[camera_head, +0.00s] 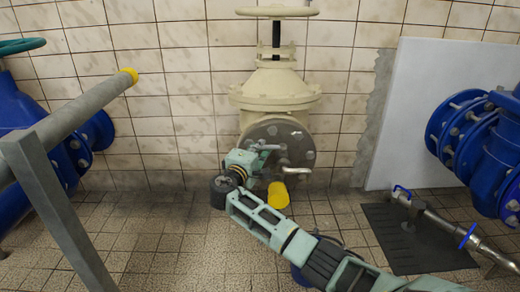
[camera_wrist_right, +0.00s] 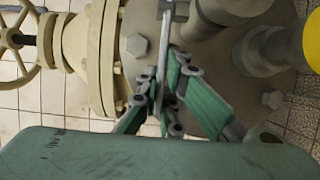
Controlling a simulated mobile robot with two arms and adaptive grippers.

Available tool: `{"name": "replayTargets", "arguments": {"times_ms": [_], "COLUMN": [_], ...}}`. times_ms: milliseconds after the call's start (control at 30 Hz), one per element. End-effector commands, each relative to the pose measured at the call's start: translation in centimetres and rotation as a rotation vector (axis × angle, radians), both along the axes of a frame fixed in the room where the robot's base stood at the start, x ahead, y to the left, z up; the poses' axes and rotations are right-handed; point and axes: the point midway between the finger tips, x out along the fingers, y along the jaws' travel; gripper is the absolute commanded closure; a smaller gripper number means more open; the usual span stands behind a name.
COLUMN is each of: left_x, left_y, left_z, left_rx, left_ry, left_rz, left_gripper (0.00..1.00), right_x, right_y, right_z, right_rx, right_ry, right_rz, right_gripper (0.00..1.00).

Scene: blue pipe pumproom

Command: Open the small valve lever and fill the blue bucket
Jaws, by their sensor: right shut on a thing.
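My right gripper (camera_head: 262,150) is at the round grey flange of the large cream valve, with its arm coming in from the lower right. In the right wrist view my right gripper (camera_wrist_right: 165,85) has its fingers closed around a thin metal lever (camera_wrist_right: 164,50) in front of the bolted flange. A bright lever end (camera_head: 298,170) shows just right of the fingers in the head view. A yellow-ended outlet (camera_head: 278,195) sits below the gripper. A blue round rim, likely the bucket (camera_head: 299,277), is mostly hidden behind my right arm. My left gripper is out of view.
The cream valve (camera_head: 275,88) with its handwheel stands at the wall. A grey rail (camera_head: 70,118) with a yellow end is at left. Blue flanged pipes (camera_head: 470,135) stand at right. A metal pipe with blue handles (camera_head: 440,222) lies over a dark floor plate (camera_head: 400,245).

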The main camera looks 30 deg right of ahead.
Motion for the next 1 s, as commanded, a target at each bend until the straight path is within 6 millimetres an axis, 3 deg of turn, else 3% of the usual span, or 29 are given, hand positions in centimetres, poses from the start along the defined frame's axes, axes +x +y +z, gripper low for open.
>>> {"name": "replayTargets", "arguments": {"times_ms": [233,267,467,800,1000], "left_x": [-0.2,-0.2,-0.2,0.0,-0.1], "left_y": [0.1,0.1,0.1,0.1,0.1], "left_z": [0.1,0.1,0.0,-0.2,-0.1], "left_rx": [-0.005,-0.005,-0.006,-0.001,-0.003], "left_ry": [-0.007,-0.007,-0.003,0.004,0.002], "left_rz": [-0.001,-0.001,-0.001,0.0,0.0], "left_gripper": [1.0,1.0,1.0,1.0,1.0], "right_x": [0.0,0.0,0.0,-0.1,-1.4], "right_y": [-0.1,-0.1,-0.1,0.1,2.3], "right_z": [0.0,0.0,0.0,0.0,-0.1], "right_rx": [-0.005,-0.005,-0.003,-0.001,0.001], "right_ry": [0.004,0.004,0.002,0.001,0.0], "right_rz": [-0.002,-0.002,-0.001,0.001,0.005], "right_gripper": [1.0,0.93,0.75,0.75,0.75]}}
